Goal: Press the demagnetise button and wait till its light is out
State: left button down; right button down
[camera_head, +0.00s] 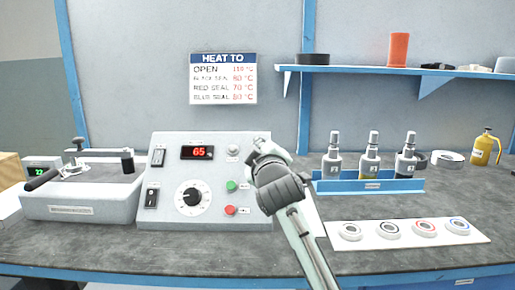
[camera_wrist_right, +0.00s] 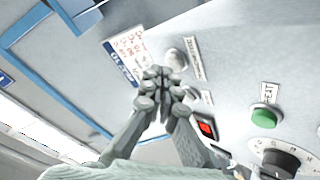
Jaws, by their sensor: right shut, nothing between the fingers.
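The grey control panel (camera_head: 165,217) stands on the bench, its display (camera_head: 197,152) reading 65. A pale round fitting (camera_head: 233,150) is at its upper right. In the right wrist view this fitting (camera_wrist_right: 191,95) and a second pale round one (camera_wrist_right: 177,58) each have a label too blurred to read. I cannot tell which is the demagnetise button, and neither looks clearly lit. My right gripper (camera_head: 261,138) is shut and empty at the panel's upper right, its tips (camera_wrist_right: 165,76) close to these fittings. Contact cannot be told. My left gripper is not in view.
A green button (camera_head: 232,186), red button (camera_head: 230,210) and dial (camera_head: 192,197) share the panel. A blue rack (camera_head: 370,187) with bottles and a white strip (camera_head: 470,239) with ringed discs lie to the right. A grey device (camera_head: 80,205) stands left.

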jog(key=shift+w+f, duration=0.3)
dwell(0.7)
jog(key=shift+s+r+p, duration=0.5)
jog(key=shift+r+p, duration=0.1)
jog(key=shift+p, duration=0.3)
jog(key=shift+s, duration=0.1)
jog(key=shift+s+r+p, duration=0.3)
jog(key=shift+s+r, duration=1.45)
